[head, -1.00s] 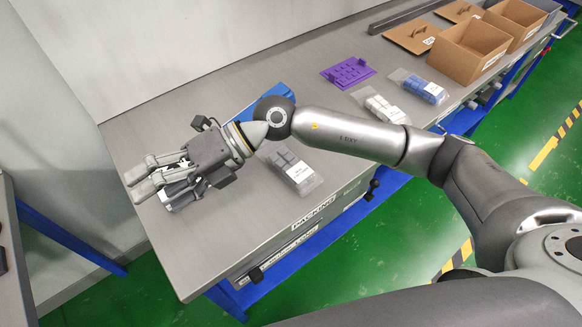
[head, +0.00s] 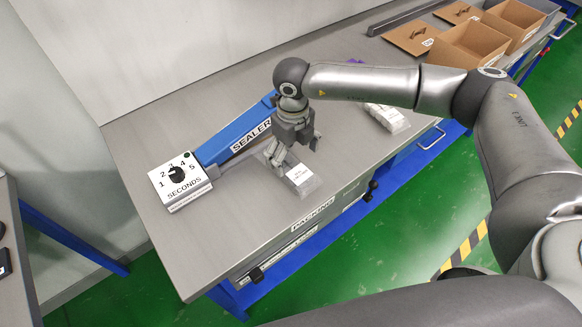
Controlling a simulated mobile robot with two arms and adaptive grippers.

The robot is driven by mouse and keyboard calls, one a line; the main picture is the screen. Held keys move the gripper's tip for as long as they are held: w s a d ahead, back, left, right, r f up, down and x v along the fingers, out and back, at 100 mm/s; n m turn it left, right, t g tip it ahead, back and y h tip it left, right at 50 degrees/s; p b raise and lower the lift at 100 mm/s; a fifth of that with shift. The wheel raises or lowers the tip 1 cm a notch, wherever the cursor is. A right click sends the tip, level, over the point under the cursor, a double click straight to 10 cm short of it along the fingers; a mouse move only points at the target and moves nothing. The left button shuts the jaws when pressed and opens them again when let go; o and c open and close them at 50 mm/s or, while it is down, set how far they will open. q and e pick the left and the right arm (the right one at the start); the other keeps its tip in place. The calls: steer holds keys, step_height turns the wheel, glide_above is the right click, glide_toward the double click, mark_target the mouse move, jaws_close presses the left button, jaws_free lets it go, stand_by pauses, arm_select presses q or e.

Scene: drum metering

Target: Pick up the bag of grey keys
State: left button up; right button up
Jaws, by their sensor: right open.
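The bag of grey keys (head: 303,186) is a clear bag with a white label, lying flat on the grey packing table (head: 245,245) near its front edge. My right gripper (head: 285,157) is open and points down over the bag's back end, hiding the grey keys there. I cannot tell whether its fingers touch the bag. My left gripper is not in view.
The blue sealer (head: 232,137) with its white seconds dial box (head: 180,182) is left of the bag. A bag of white keys (head: 388,118) lies to the right. Cardboard boxes (head: 466,58) stand at the back right. The table's front left is clear.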

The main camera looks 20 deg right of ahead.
mark_target(291, 166)
steer(key=shift+a+f+p, duration=0.1)
steer(key=shift+f+p, duration=0.4)
steer(key=shift+f, duration=0.1)
step_height(291, 166, down, 4)
steer(key=shift+a+r+p, duration=0.1)
steer(key=shift+r+p, duration=0.15)
steer(key=shift+p, duration=0.45)
steer(key=shift+w+f, duration=0.1)
steer(key=shift+f, duration=0.3)
steer(key=shift+c, duration=0.5)
steer(key=c, duration=1.1)
steer(key=shift+c, duration=0.2)
steer(key=shift+r, duration=0.2)
